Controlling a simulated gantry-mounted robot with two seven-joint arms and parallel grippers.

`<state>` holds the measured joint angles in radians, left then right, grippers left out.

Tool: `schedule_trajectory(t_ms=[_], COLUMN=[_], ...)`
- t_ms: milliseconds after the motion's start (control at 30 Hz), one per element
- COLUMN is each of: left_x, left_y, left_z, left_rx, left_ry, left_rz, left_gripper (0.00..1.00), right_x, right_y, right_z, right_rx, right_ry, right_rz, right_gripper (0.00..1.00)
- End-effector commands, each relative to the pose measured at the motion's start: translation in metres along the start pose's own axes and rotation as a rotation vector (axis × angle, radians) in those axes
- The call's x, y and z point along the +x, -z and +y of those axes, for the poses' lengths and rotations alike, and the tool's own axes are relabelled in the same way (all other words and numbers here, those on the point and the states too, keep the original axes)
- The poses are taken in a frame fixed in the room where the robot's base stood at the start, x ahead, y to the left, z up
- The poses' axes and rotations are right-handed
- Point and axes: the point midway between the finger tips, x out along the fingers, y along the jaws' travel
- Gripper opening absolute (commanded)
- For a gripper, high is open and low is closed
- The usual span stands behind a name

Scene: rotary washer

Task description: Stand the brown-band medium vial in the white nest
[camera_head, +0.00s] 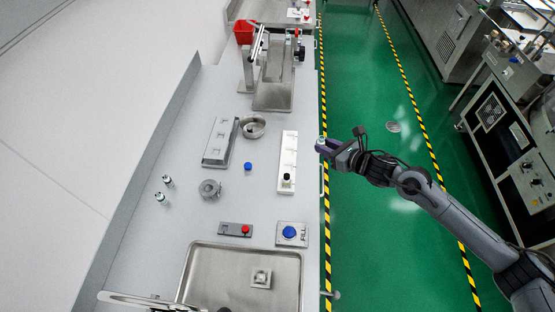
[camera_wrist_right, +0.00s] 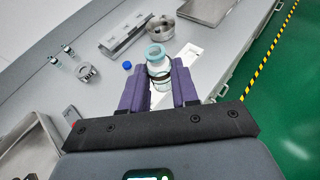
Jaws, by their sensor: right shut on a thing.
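My right gripper (camera_head: 324,147) is shut on a clear vial with a pale teal top and a dark brownish band (camera_wrist_right: 158,64). The purple fingers (camera_wrist_right: 160,88) grip it from both sides, and it looks upright. In the head view the gripper is just right of the bench edge, beside the white nest (camera_head: 289,150). The nest is a long white block with several sockets; a small dark-topped vial (camera_head: 287,180) stands at its near end. In the wrist view the nest (camera_wrist_right: 191,51) is partly hidden behind the held vial.
Two small vials (camera_head: 160,198) stand at the bench's left. A round metal fixture (camera_head: 209,188), a blue cap (camera_head: 248,166), a grey metal block (camera_head: 220,142) and a steel bowl (camera_head: 252,128) lie left of the nest. Red and blue buttons (camera_head: 289,232) and a steel tray (camera_head: 212,252) are nearer.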

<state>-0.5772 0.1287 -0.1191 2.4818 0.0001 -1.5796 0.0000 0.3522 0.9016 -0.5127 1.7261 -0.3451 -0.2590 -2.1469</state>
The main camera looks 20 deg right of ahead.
Motion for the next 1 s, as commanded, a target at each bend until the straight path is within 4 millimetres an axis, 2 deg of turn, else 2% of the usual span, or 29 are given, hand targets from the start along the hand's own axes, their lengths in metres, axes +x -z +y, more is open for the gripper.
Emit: schedule_trajectory(t_ms=[33, 167, 400, 600, 867, 1000], left_x=[0.009, 0.024, 0.060, 0.084, 0.096, 0.097], left_y=[-0.004, -0.005, -0.025, -0.028, -0.032, -0.033], left_z=[0.001, 0.000, 0.009, 0.008, 0.007, 0.005], left_rx=[0.000, -0.001, -0.012, -0.013, -0.007, -0.003], left_ry=[0.000, 0.002, -0.017, -0.013, -0.007, -0.003], left_rz=[-0.001, 0.007, -0.017, -0.004, -0.004, -0.005], left_gripper=[0.52, 0.52, 0.52, 0.52, 0.52, 0.52], right_x=[0.004, 0.010, 0.023, 0.034, 0.044, 0.063], right_y=[0.010, 0.025, 0.056, 0.080, 0.093, 0.095], right_z=[0.000, 0.000, 0.000, 0.000, 0.001, 0.006], right_rx=[0.000, 0.000, 0.000, 0.000, 0.002, 0.005], right_ry=[0.000, 0.000, 0.000, 0.000, -0.001, -0.001], right_rz=[0.002, 0.001, 0.000, -0.001, -0.002, -0.003], right_gripper=[0.00, 0.00, 0.00, 0.00, 0.00, 0.00])
